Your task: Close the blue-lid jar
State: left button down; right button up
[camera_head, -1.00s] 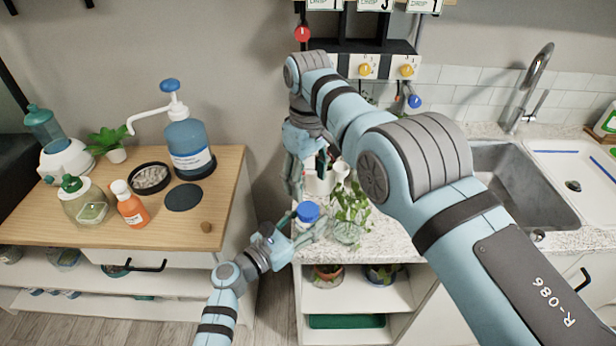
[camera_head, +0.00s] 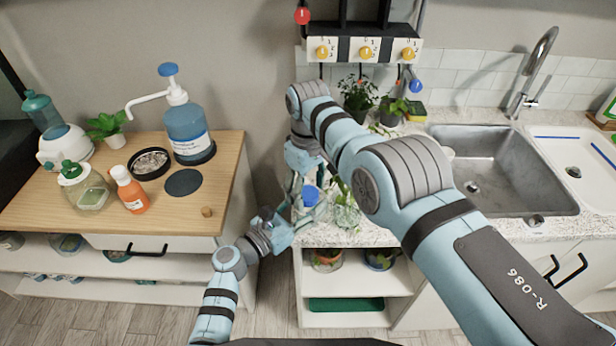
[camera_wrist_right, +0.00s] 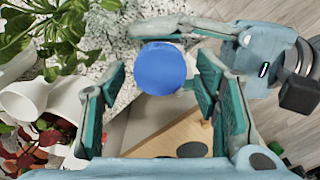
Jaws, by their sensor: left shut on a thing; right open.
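The jar's blue lid (camera_head: 310,196) shows over the front left corner of the speckled counter, and as a round blue disc in the right wrist view (camera_wrist_right: 160,68). The jar body is mostly hidden, and I cannot tell how tightly the lid sits. My left gripper (camera_head: 303,212) is shut on the jar from the left. It enters from the right in the wrist view, its fingers beside the jar. My right gripper (camera_wrist_right: 150,100) is open and empty, pointing down close above the lid, its pads apart on either side.
A leafy plant in a glass vase (camera_head: 345,212) stands close right of the jar. White pipe-like parts (camera_wrist_right: 25,100) lie near my right fingers. The wooden table (camera_head: 110,218) with bottles is to the left, the sink (camera_head: 500,170) to the right.

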jog(key=c, duration=1.2)
jog(key=o, duration=1.3)
jog(key=shift+o, duration=0.2)
notch_tip(320, 180, up, 8)
jog(key=shift+f, duration=0.25)
pick_arm(q)
jog(key=c, duration=0.8)
grip_release()
jog(key=shift+o, duration=0.2)
jog(key=v, duration=1.2)
